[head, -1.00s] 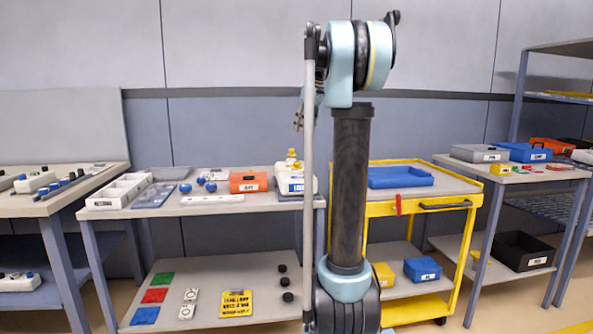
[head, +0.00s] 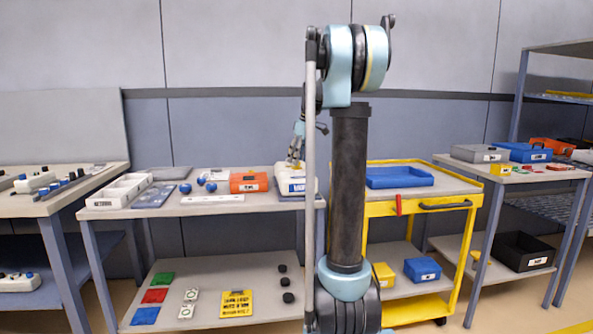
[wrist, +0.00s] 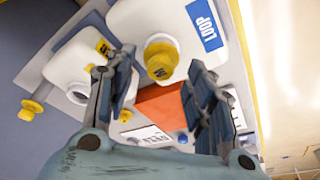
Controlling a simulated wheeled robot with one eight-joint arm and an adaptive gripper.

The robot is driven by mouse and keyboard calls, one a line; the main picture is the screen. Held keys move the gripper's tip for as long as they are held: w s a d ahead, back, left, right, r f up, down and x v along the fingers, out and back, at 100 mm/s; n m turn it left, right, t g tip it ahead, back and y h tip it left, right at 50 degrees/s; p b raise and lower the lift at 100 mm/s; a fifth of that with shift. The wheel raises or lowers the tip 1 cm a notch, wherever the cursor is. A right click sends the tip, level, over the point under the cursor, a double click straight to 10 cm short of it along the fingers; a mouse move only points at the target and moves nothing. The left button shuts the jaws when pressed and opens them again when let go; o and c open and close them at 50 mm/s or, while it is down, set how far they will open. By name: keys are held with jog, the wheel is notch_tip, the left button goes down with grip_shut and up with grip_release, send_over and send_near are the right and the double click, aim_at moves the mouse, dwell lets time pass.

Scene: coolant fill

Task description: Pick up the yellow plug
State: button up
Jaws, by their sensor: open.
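A yellow plug (wrist: 160,58) sits on a white tank (wrist: 140,18) with a blue LOOP label in the wrist view. My gripper (wrist: 161,62) is open, its fingertips to the left and right of this plug in the picture; I cannot tell whether they touch it. A second white tank (wrist: 68,65) has an uncovered round opening. Another yellow plug-like piece (wrist: 30,108) lies at the left, and a small yellow piece (wrist: 125,115) shows between the fingers. In the head view my gripper (head: 296,155) is over a white tank (head: 290,180), partly behind my arm.
An orange box (head: 248,182), a white divided tray (head: 118,192) and blue knobs (head: 185,188) share the table. The yellow trolley (head: 470,190) with a blue tray (head: 399,177) stands to the right. The orange box also shows in the wrist view (wrist: 160,105).

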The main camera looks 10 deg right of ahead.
jog(key=shift+x, duration=1.2)
jog(key=c, duration=0.6)
jog(key=shift+o, duration=0.2)
jog(key=shift+r, duration=0.15)
notch_tip(320, 180, up, 10)
jog(key=shift+f, duration=0.1)
